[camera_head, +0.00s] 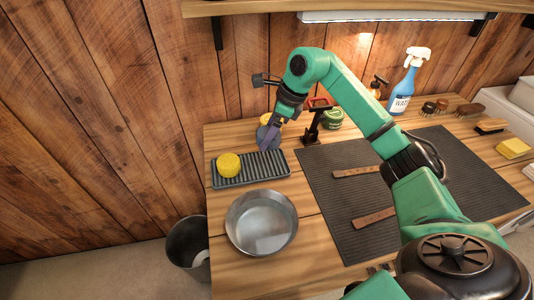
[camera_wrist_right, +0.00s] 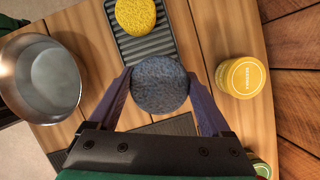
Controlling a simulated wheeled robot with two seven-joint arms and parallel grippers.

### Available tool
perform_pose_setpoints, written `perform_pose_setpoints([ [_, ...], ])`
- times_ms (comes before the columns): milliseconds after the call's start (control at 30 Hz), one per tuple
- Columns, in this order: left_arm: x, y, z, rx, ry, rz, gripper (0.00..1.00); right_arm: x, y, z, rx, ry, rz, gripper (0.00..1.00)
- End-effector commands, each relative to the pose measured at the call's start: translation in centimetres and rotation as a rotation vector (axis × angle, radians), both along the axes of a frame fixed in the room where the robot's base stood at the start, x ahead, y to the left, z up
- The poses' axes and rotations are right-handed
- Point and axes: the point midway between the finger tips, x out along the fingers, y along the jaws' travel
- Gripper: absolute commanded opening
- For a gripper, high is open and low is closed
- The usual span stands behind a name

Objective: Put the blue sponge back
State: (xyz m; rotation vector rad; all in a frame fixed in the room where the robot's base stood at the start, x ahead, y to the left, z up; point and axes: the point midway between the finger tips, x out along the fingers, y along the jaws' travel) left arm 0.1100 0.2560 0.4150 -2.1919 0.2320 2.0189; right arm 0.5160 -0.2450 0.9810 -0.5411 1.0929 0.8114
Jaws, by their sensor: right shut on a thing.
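The blue sponge (camera_wrist_right: 160,84) is round and dark blue. It sits between the two fingers of my right gripper (camera_wrist_right: 162,92), which is shut on it. In the head view my right gripper (camera_head: 267,138) is above the back right part of a dark ridged tray (camera_head: 262,168). In the wrist view the sponge overlaps the near end of the tray (camera_wrist_right: 152,47); I cannot tell the height between them. A round yellow sponge (camera_head: 229,165) lies on the tray's left part, and the tray's right part is bare. My left gripper is not in view.
A metal bowl (camera_head: 261,222) stands in front of the tray. A yellow-lidded jar (camera_wrist_right: 243,78) stands close beside the gripper. A green tin (camera_head: 333,117) and a spray bottle (camera_head: 408,80) are further right. A dark mat (camera_head: 400,185) bears two brown strips.

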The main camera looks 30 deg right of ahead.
Motion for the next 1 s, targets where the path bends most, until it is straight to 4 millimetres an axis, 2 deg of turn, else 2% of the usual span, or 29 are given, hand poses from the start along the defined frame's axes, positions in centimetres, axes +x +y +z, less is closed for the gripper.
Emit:
perform_pose_setpoints([
  [100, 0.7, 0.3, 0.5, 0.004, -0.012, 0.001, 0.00, -0.1, 0.0, -2.6, 0.000, 0.004, 0.000, 0.31],
  [267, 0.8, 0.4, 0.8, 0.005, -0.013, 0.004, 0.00, -0.1, 0.0, -4.7, -0.001, 0.002, 0.000, 0.31],
  [433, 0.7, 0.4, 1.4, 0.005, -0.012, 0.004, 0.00, -0.1, 0.0, -7.7, 0.000, 0.002, 0.001, 0.31],
  [800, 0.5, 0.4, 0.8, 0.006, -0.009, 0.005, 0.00, 0.0, 0.0, -8.6, -0.001, -0.001, 0.001, 0.31],
  [833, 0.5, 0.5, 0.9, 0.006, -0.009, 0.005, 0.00, 0.0, 0.0, -8.4, -0.001, -0.001, 0.001, 0.94],
  [867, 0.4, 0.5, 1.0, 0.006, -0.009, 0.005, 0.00, 0.0, 0.0, -8.4, -0.001, -0.001, 0.001, 1.00],
  [1000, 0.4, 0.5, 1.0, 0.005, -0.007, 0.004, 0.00, 0.0, 0.0, -8.4, -0.001, -0.001, 0.001, 1.00],
])
